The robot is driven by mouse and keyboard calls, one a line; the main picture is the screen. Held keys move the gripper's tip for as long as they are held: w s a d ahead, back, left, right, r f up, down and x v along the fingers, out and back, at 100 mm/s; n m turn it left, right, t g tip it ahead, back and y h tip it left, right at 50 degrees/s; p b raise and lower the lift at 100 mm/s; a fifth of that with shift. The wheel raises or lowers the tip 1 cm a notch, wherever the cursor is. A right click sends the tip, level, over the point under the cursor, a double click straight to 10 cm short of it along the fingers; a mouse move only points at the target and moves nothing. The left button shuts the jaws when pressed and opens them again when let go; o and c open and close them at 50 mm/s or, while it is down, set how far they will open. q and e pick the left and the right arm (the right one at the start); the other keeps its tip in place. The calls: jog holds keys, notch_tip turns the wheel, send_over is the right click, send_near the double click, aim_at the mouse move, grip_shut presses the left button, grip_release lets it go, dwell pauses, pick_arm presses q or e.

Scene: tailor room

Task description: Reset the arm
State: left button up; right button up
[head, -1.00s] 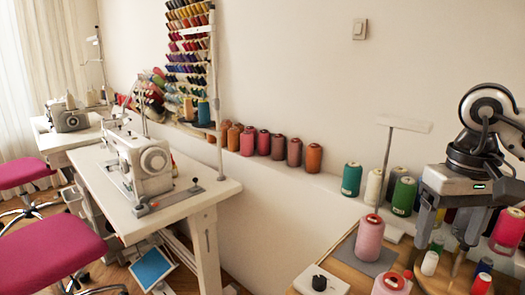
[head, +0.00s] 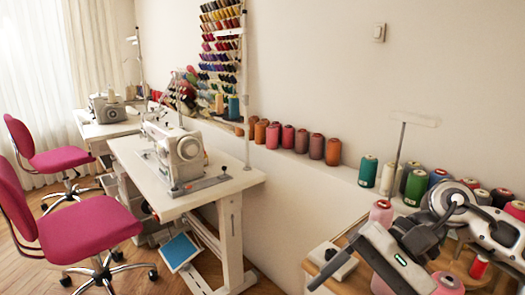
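My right arm comes in from the right edge. Its gripper (head: 362,284) is at the lower right, over the wooden table, tilted down and to the left. One dark finger stands at the far end of the wide gripper body, with open space beside it. The other finger is cut off by the bottom edge. I see nothing held in the visible part. My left arm and gripper are not in view.
Thread spools, such as a pink spool (head: 381,213) and a green spool (head: 415,187), stand around my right arm. A white box (head: 343,262) lies beside the finger. A sewing machine (head: 178,157) and pink chairs (head: 90,228) are at left, with open floor before them.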

jog(key=s+a+r+m+t+y, duration=0.1)
jog(key=a+r+m+t+y, duration=0.25)
jog(key=a+m+y, duration=0.95)
jog(key=w+d+f+n+t+h, duration=0.2)
jog(key=d+f+n+t+h, duration=0.3)
jog(key=n, duration=0.6)
jog(key=w+d+f+n+t+h, duration=0.15)
jog(key=f+n+t+h, duration=0.35)
jog(key=n, duration=0.7)
jog(key=w+d+f+n+t+h, duration=0.15)
jog(key=d+n+t+h, duration=0.25)
jog(key=n+t, duration=0.5)
jog(key=s+d+f+m+g+h, duration=0.2)
jog(key=s+f+m+g, duration=0.2)
jog(key=f, duration=0.4)
jog(key=s+d+f+m+g+h+p, duration=0.1)
jog(key=s+d+f+m+g+h, duration=0.1)
jog(key=s+f+m+g, duration=0.3)
notch_tip(320, 180, down, 3)
jog(key=shift+s+f+m+h, duration=0.1)
jog(key=shift+s+m+h, duration=0.6)
jog(key=shift+s+m, duration=0.35)
jog(key=shift+w, duration=0.1)
